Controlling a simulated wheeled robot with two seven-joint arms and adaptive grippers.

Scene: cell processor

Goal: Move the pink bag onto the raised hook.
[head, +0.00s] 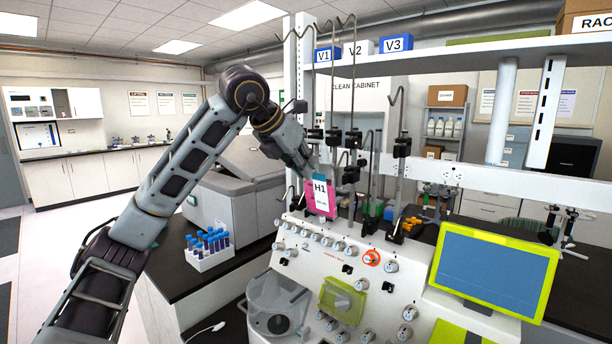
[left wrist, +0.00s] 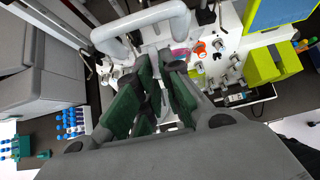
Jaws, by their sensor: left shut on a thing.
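The pink bag (head: 320,198) with a white H1 label hangs in front of the cell processor's hook poles, roughly upright. My left gripper (head: 306,170) reaches in from the upper left and is shut on the bag's top edge. In the left wrist view my gripper's dark green fingers (left wrist: 158,92) are close together, and a bit of pink (left wrist: 181,52) shows beyond them. Several tall metal hooks, among them one hook (head: 351,20), rise behind the bag up to the shelf. A lower hook (head: 396,96) stands to the right. Which one is the raised hook I cannot tell.
A white shelf (head: 455,53) with blue and white bins crosses above the poles. The cell processor's panel (head: 325,250) with knobs lies below the bag. A green-framed screen (head: 494,272) stands right. A rack of blue-capped tubes (head: 209,257) sits on the left bench.

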